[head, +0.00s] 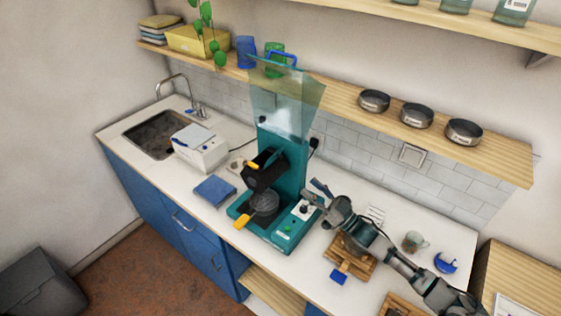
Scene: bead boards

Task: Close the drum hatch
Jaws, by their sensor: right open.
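A teal machine (283,153) stands on the white counter. A tall clear panel (285,105) with a blue handle (282,54) stands up at its top; I cannot tell whether this is the drum hatch. A black drum-like part (264,174) with a yellow-orange tab (252,165) sticks out of the machine's front. Below it is a round dark grey part (264,204) with a yellow handle (242,221). My right gripper (313,190) is open and empty at the right side of the machine, close to its control panel (303,209). My left gripper is out of view.
A white box (200,147) and a blue cloth-like item (214,190) lie left of the machine. A wooden stand (350,262), a glass mug (413,241) and a blue item (445,263) lie around my right arm. A shelf with dark tins (417,115) hangs above.

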